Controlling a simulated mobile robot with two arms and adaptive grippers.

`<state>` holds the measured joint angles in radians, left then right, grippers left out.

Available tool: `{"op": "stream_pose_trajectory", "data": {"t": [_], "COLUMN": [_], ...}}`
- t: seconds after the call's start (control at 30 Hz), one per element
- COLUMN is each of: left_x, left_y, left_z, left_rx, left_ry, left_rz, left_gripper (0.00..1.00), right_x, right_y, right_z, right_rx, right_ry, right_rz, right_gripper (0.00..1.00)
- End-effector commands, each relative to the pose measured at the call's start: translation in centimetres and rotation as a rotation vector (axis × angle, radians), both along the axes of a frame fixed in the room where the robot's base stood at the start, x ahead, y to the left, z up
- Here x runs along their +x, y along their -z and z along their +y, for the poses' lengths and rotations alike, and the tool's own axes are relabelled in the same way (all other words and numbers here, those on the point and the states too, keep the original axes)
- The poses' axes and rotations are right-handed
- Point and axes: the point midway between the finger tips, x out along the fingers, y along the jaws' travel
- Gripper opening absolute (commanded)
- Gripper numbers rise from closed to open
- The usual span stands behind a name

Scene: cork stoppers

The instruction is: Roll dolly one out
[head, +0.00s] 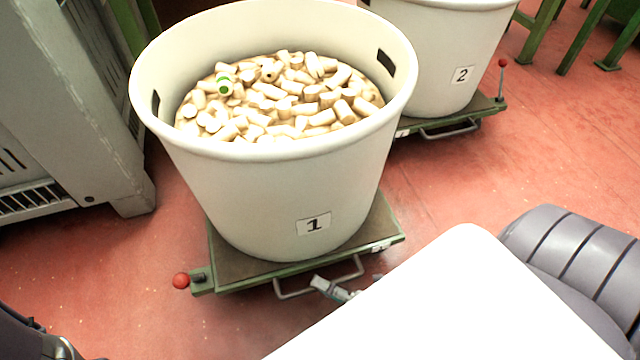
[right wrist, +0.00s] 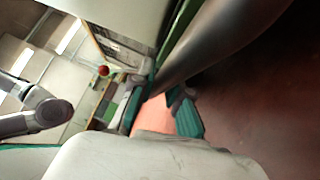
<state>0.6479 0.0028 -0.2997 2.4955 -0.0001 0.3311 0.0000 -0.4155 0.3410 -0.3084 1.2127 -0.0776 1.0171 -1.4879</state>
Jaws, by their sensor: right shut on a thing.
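Dolly one is a low green-framed platform (head: 222,256) on the red floor. It carries a large cream tub (head: 250,190) labelled 1 and full of cork stoppers (head: 285,95). A grey loop handle (head: 290,293) sticks out from its front edge. A red-knobbed lever (head: 181,281) is at its front left corner. My right gripper (head: 328,287) is shut on the right part of this handle, partly hidden by my white arm. In the right wrist view, the fingers (right wrist: 158,98) close around the dark handle bar (right wrist: 215,45). My left gripper is out of view.
A second tub (head: 440,60) labelled 2 stands on its own dolly (head: 470,120) behind to the right. A grey machine (head: 75,110) stands close on the left. Green legs (head: 540,30) stand at the back right. Open red floor (head: 560,140) lies to the right.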

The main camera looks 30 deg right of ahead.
Motion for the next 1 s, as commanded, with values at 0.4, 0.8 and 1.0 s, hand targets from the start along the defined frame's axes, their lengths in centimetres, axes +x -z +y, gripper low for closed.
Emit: {"op": "stream_pose_trajectory", "data": {"t": [0.4,0.8,1.0], "left_x": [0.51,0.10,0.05], "left_y": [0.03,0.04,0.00], "left_z": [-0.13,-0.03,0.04], "left_rx": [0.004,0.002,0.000], "left_ry": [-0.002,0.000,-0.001], "left_rz": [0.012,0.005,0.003], "left_gripper": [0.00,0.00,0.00], "right_x": [-0.55,-0.41,-0.42], "right_y": [0.10,0.04,0.05], "right_z": [0.10,0.09,-0.02], "right_rx": [0.000,0.000,0.000], "right_ry": [-0.002,-0.001,0.000], "right_rz": [0.003,0.001,0.001], "right_gripper": [0.00,0.41,0.41]}}
